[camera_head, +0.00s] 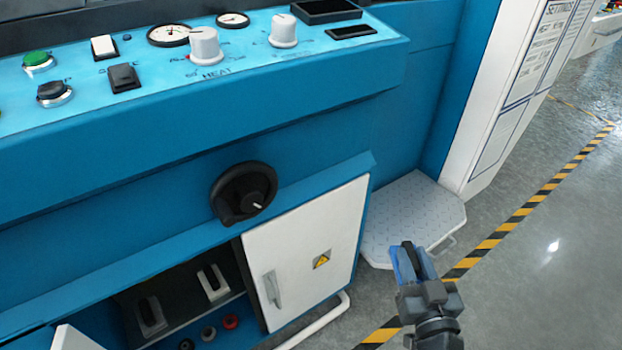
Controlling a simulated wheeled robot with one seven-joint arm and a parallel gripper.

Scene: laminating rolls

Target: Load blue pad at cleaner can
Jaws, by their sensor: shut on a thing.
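My gripper (412,264) is at the lower right, pointing up in the picture, in front of the white tread plate. It is shut on the blue pad (397,264), whose blue edge shows along the left side of the dark fingers. The rest of the pad is hidden by the fingers. The gripper and pad appear clear of the machine's white door. I see no cleaner can in this view.
The blue machine (130,145) fills the left, with a control panel, a black handwheel (244,193) and a white cabinet door (307,250). A grey-white step plate (412,215) stands behind my gripper. Grey floor (540,270) with yellow-black tape lies open at right.

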